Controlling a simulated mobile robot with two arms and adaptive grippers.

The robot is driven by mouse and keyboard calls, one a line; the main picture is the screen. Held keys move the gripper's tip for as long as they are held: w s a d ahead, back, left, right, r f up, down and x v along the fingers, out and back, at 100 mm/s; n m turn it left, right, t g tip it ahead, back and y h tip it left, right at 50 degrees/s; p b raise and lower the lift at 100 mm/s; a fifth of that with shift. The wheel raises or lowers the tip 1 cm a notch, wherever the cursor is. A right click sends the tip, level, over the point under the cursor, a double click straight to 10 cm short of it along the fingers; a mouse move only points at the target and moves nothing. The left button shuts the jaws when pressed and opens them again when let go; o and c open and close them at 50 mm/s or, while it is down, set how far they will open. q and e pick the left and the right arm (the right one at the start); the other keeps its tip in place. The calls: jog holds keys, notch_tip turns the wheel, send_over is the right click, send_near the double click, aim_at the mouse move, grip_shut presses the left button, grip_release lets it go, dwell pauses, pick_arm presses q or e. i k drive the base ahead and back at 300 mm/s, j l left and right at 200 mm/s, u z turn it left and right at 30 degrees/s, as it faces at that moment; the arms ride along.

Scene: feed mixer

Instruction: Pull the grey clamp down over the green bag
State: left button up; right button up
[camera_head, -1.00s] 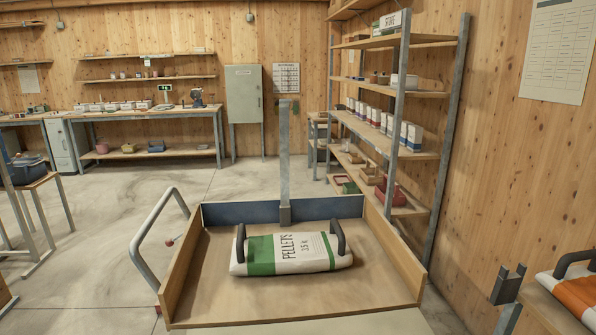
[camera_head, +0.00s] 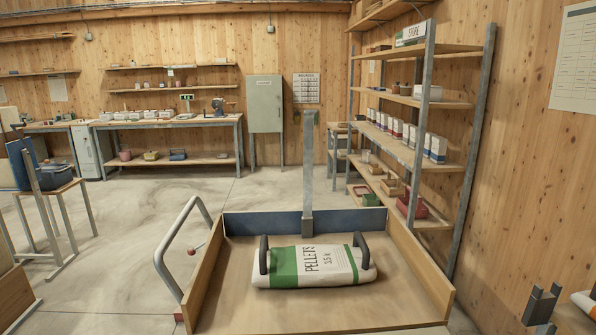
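A white bag with green bands (camera_head: 330,268), lettered "PELLETS", lies flat in a wooden tray (camera_head: 420,308). It has a dark loop handle near each end. A grey metal bar (camera_head: 308,170), which looks like the clamp, stands upright at the middle of the tray's dark blue back wall (camera_head: 255,223), behind the bag. Its foot is a thicker grey block (camera_head: 307,226). The bar is clear of the bag. Neither of my grippers is in view.
A curved grey tube handle (camera_head: 172,245) stands at the tray's left side. A shelf rack (camera_head: 478,130) stands behind right. At the lower right is a grey forked bracket (camera_head: 540,305) near another bag (camera_head: 586,304), partly cut off. Open concrete floor lies left.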

aim_at(308, 114)
jog(key=i+j+u, duration=0.25)
jog(key=j+u, duration=0.25)
jog(key=i+j+u, duration=0.75)
jog(key=u, duration=0.2)
jog(key=i+j+u, duration=0.1)
jog(key=i, duration=0.4)
jog(key=i+j+u, duration=0.1)
jog(key=i, duration=0.45)
jog(key=i+z, duration=0.65)
jog(key=z, duration=0.15)
jog(key=i+j+z, duration=0.1)
jog(key=i+z, duration=0.3)
jog(key=i+j+z, duration=0.25)
jog(key=z, duration=0.15)
jog(key=i+z, duration=0.2)
jog(key=z, duration=0.25)
jog(key=i+z, duration=0.2)
jog(key=z, duration=0.2)
jog(key=i+z, duration=0.2)
jog(key=z, duration=0.25)
jog(key=i+j+z, duration=0.1)
jog(key=z, duration=0.35)
jog(key=i+j+z, duration=0.2)
jog(key=z, duration=0.2)
